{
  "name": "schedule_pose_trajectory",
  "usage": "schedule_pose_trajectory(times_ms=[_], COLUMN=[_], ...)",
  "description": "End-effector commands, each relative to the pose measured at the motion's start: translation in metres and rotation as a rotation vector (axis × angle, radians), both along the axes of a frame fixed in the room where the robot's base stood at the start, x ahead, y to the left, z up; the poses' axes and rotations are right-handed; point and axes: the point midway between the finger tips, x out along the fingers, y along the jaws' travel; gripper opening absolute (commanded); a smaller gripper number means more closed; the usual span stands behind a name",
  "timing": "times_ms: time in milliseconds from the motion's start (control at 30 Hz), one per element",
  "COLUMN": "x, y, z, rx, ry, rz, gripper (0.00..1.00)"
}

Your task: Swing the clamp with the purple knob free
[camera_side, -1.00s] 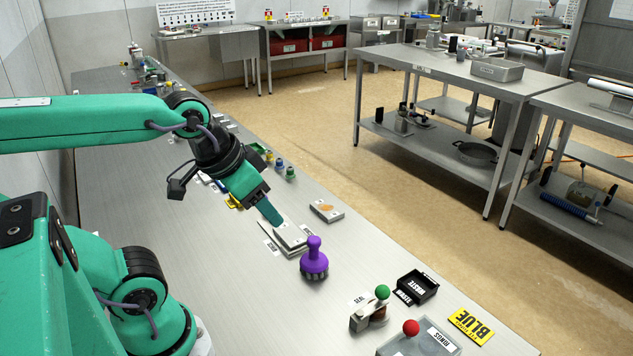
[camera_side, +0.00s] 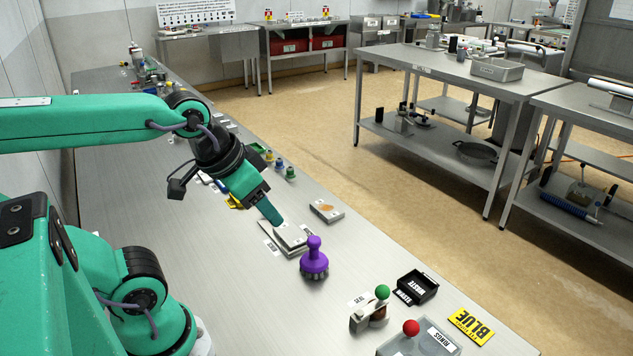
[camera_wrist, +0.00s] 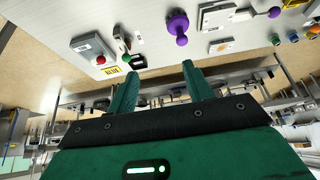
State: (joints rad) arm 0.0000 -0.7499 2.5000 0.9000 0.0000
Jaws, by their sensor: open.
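A purple knob (camera_side: 314,258) with a round ball top stands upright on a wide base with a dark, bristle-like rim. It also shows in the wrist view (camera_wrist: 178,28). I cannot make out a clamp arm on it. My gripper (camera_side: 273,214) points down and right, behind and left of the purple knob in the side view, apart from it. In the wrist view my gripper (camera_wrist: 158,68) has its two green fingers spread with nothing between them.
A flat grey block (camera_side: 291,236) lies by my fingertips. A seal device with a green ball (camera_side: 382,292), a black waste tray (camera_side: 417,287), a yellow BLUE sign (camera_side: 470,326) and a red-knobbed box (camera_side: 411,328) stand nearer right. Bench left of the purple knob is clear.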

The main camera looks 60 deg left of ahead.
Motion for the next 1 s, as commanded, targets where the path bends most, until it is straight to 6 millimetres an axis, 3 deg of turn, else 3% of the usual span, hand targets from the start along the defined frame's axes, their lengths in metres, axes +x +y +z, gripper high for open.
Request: schedule_pose_trajectory(times_ms=[267, 467, 767, 1000], x=[0.004, 0.020, 0.064, 0.097], y=[0.003, 0.015, 0.058, 0.104], z=[0.001, 0.003, 0.000, -0.013], rx=[-0.009, -0.052, -0.170, -0.267], ry=[0.004, 0.025, 0.067, 0.089], rz=[0.029, 0.161, 0.532, 0.853], gripper=[0.50, 0.50, 0.50, 0.50])
